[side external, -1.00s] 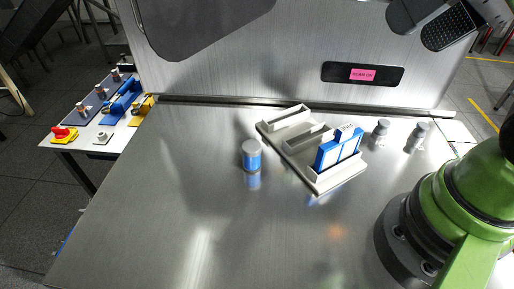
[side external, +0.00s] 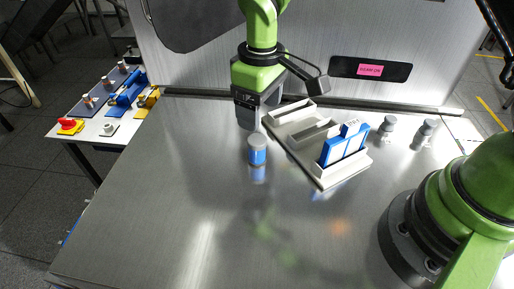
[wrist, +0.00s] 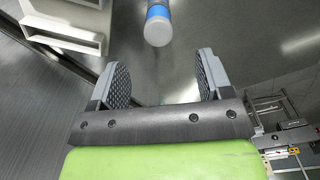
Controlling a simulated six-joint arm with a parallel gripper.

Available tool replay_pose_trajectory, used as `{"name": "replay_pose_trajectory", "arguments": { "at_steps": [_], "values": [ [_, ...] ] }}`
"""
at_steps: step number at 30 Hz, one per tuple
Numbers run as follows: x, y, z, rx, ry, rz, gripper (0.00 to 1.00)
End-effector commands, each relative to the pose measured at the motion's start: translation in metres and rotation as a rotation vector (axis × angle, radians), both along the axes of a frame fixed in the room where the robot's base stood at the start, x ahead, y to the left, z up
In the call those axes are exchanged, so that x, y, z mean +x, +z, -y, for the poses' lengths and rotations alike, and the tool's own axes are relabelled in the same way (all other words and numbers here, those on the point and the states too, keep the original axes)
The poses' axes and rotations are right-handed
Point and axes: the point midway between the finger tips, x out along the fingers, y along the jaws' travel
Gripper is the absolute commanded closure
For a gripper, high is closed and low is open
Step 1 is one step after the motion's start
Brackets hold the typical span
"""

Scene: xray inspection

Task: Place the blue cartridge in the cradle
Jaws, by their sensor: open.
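The blue cartridge appears to be a small upright cylinder (side external: 257,155) with a grey cap and a blue band, standing on the metal table. In the wrist view the cylinder (wrist: 158,24) shows at the top, ahead of the fingers and apart from them. My gripper (side external: 247,122) is low behind the cylinder in the side view. In the wrist view my gripper (wrist: 161,72) is open and empty. A white slotted holder (side external: 281,137), possibly the cradle, lies right of the cylinder. Its front slot holds upright blue-and-white pieces (side external: 343,147). The holder (wrist: 65,38) also shows in the wrist view.
Two grey-capped cylinders (side external: 388,125) (side external: 425,131) stand right of the holder. A metal wall (side external: 310,45) with a pink sign rises behind. A side table (side external: 88,130) at left carries a red button and fixtures. The table's front left is clear.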

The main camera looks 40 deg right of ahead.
Motion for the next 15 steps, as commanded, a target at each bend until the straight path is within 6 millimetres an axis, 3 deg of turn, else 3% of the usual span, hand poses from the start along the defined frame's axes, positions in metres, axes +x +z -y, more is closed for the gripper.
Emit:
{"name": "replay_pose_trajectory", "arguments": {
  "at_steps": [9, 15],
  "values": [
    [0.001, -0.045, -0.001, -0.008, 0.014, -0.013, 0.28],
    [0.003, -0.061, -0.001, -0.006, 0.012, -0.012, 0.28]
  ]
}}
